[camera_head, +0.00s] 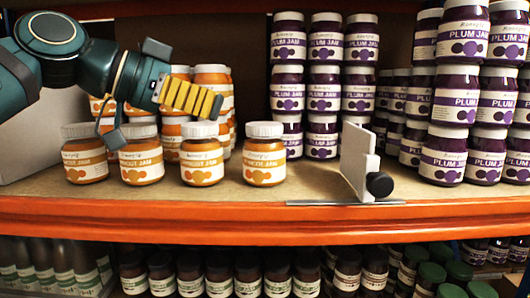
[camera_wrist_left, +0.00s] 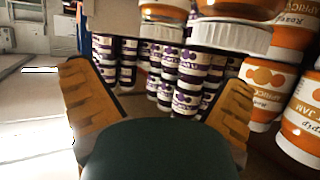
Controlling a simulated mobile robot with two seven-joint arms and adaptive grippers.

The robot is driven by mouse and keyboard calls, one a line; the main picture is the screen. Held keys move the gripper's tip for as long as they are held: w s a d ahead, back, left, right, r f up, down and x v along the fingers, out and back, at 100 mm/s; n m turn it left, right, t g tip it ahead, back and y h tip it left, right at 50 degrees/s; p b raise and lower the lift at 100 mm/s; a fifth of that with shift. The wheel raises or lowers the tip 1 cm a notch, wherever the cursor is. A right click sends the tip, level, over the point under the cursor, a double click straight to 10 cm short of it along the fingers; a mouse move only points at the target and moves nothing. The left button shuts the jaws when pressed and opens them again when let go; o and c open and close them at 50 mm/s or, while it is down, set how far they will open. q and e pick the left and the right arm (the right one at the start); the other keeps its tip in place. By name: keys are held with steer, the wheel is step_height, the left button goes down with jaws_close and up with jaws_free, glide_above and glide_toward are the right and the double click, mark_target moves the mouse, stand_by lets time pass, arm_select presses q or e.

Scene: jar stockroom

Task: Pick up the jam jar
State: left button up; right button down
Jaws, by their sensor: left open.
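Several apricot jam jars with white lids and orange labels stand on the shelf in the head view; front ones are the far-left jar (camera_head: 84,158), its neighbour (camera_head: 141,160), another (camera_head: 201,160) and the rightmost jar (camera_head: 264,160). More are stacked behind them. Plum jam jars (camera_head: 463,95) with purple labels are stacked at the middle and right. My left gripper (camera_head: 191,97) is open and empty, above the front apricot jars. In the left wrist view, which is upside down, its yellow-padded fingers (camera_wrist_left: 156,78) are spread, with an apricot jar (camera_wrist_left: 265,90) beyond the right finger.
A white divider (camera_head: 356,158) with a black knob (camera_head: 379,185) stands upright between the apricot and plum sides. The orange shelf edge (camera_head: 250,229) runs along the front. Bare board lies between the rightmost apricot jar and the divider.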

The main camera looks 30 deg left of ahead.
mark_target(262, 124)
arm_select(q)
steer(key=x, duration=1)
steer(key=shift+w+d+p, duration=0.15)
steer(key=shift+w+p, duration=0.25)
steer(key=shift+w, duration=0.05)
steer(key=shift+s, duration=0.1)
steer(key=c, duration=1.4)
